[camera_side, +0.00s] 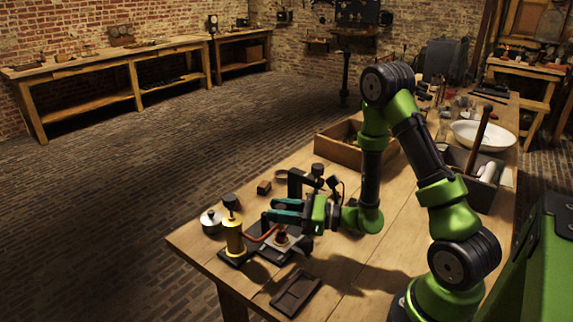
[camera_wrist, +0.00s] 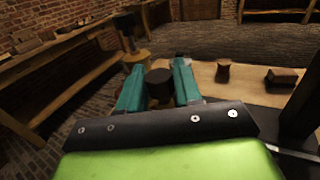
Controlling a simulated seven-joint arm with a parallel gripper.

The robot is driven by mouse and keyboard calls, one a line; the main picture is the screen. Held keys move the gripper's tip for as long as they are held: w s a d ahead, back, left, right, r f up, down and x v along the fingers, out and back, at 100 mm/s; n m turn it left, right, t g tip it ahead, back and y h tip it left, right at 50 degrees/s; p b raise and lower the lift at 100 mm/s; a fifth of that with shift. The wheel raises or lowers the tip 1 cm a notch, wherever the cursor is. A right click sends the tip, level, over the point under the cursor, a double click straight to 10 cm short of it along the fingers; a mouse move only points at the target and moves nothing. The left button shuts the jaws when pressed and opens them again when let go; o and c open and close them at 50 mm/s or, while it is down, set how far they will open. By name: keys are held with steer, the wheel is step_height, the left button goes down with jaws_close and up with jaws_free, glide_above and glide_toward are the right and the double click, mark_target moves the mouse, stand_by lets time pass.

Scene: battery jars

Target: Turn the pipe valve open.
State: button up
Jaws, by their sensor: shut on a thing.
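My gripper (camera_side: 272,211) has two teal fingers, which point left and lie level above the small assembly on the table. In the wrist view the fingers (camera_wrist: 158,78) stand on both sides of a dark round knob (camera_wrist: 158,90), which looks like the pipe valve's handle, and they are shut on it. In the side view the fingers hide this knob. A red pipe (camera_side: 265,234) runs low between a yellow cylinder (camera_side: 234,238) with a black top and a brass-coloured fitting (camera_side: 281,238). How far the valve is turned cannot be told.
A round metal jar (camera_side: 211,221) stands left of the yellow cylinder. A flat dark tray (camera_side: 297,293) lies near the table's front edge. A small dark block (camera_side: 264,188) and a black stand (camera_side: 297,182) are behind the fingers. A wooden box (camera_side: 338,153) stands farther back.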

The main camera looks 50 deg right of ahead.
steer(key=o, duration=0.9)
steer(key=shift+o, duration=0.2)
steer(key=shift+n+y, duration=0.3)
steer(key=shift+y, duration=0.2)
